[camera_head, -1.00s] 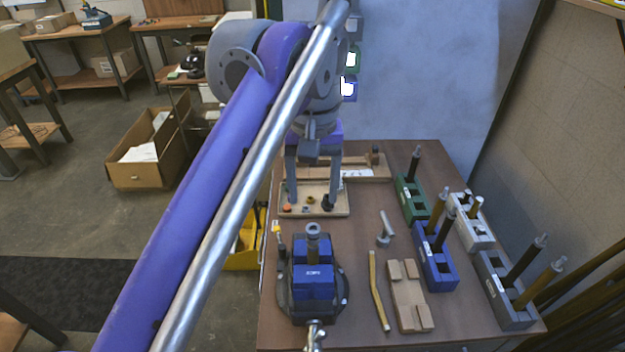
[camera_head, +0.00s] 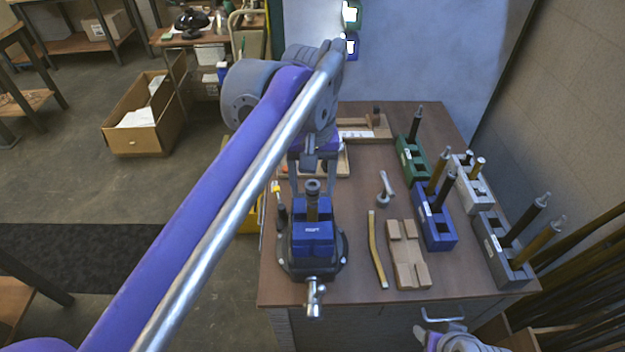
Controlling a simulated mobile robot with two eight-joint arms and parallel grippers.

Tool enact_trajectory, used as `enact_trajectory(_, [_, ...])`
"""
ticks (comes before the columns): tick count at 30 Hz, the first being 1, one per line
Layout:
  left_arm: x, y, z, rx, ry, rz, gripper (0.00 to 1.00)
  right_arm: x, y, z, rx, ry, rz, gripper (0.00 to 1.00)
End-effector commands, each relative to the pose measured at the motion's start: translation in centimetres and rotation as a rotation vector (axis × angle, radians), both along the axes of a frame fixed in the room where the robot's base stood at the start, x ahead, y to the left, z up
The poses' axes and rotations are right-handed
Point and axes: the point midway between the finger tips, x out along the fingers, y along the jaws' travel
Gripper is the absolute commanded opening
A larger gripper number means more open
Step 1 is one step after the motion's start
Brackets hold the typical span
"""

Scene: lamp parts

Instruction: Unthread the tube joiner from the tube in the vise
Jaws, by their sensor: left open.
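The blue vise (camera_head: 312,234) stands on a dark round base near the front left of the table. A short upright tube (camera_head: 312,210) is clamped in its jaws. A dark grey ring-like tube joiner (camera_head: 313,187) sits on top of the tube. My left gripper (camera_head: 310,182) points down just behind or around the joiner, with its fingers apart on either side in the picture. Contact with the joiner cannot be made out. My right gripper is not seen; only a piece of my right arm shows at the bottom right.
Green (camera_head: 411,160), blue (camera_head: 435,228), white (camera_head: 472,190) and grey (camera_head: 500,255) holders with upright tubes stand at the right. A yellowish bar (camera_head: 377,250), a wooden fixture (camera_head: 408,255) and a grey metal part (camera_head: 385,190) lie right of the vise.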

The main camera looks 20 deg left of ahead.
Motion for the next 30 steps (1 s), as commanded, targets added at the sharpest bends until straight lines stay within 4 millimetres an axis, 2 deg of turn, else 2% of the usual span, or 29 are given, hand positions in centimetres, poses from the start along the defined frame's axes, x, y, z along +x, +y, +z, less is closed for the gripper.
enact_trajectory(1, [0.00, 0.00, 0.01, 0.000, 0.000, 0.000, 0.62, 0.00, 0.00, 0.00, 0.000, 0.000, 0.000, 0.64])
enact_trajectory(9, [0.01, 0.00, 0.02, 0.000, 0.000, 0.000, 0.14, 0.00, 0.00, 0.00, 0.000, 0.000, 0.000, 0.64])
enact_trajectory(12, [0.01, -0.01, 0.02, 0.000, 0.000, 0.000, 0.00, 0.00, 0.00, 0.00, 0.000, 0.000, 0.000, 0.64])
enact_trajectory(15, [0.01, -0.01, 0.02, 0.000, 0.000, 0.000, 0.00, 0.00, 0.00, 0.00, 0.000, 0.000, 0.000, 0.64])
enact_trajectory(16, [0.01, 0.00, 0.02, 0.000, 0.000, 0.000, 0.27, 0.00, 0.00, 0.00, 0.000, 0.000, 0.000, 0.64])
enact_trajectory(21, [0.01, 0.00, 0.02, 0.000, 0.000, 0.000, 0.00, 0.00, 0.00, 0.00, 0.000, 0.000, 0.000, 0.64])
enact_trajectory(30, [0.02, 0.00, 0.08, 0.000, 0.000, 0.029, 0.00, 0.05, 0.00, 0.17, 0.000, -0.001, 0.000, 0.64])
